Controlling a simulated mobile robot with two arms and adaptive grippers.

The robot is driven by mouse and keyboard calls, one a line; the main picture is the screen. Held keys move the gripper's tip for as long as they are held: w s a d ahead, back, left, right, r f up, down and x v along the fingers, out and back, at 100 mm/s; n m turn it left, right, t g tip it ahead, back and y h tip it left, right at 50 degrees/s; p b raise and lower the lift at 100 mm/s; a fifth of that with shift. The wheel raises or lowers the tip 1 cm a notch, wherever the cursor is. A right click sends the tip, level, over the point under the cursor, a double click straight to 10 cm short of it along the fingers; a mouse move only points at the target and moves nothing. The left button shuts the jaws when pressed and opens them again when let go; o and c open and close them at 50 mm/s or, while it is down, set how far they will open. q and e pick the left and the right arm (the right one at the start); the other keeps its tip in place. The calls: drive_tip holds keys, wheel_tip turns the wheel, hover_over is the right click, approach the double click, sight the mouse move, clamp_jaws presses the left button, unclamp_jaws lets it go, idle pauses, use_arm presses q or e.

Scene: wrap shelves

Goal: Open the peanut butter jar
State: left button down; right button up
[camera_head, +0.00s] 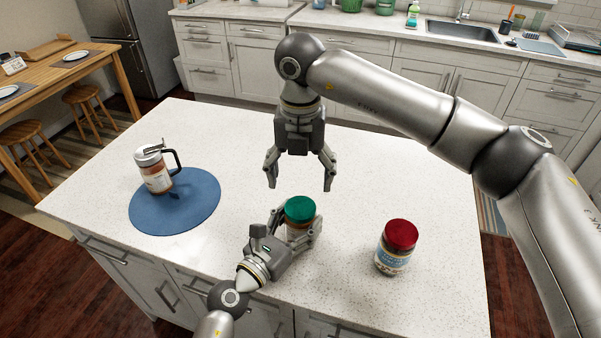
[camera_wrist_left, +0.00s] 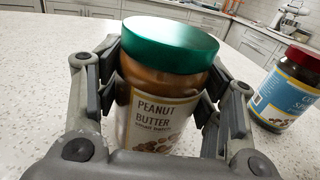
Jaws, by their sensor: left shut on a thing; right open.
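The peanut butter jar stands upright on the white island, with its green lid (camera_head: 300,209) on. In the left wrist view its label (camera_wrist_left: 160,122) reads "Peanut Butter", and the green lid (camera_wrist_left: 170,43) covers the top. My left gripper (camera_head: 300,236) is shut on the jar's body, below the lid, with a finger on each side. My right gripper (camera_head: 299,187) is open and empty. It points down, above and slightly behind the jar, apart from the lid.
A jar with a red lid (camera_head: 398,248) stands to the right; it also shows in the left wrist view (camera_wrist_left: 289,88).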

sight(301, 207)
drive_tip(key=m, duration=1.2)
drive_tip(key=shift+m, duration=0.3)
drive_tip(key=m, duration=0.3)
drive_tip(key=shift+m, duration=0.3)
drive_tip(key=shift+f, duration=4.05)
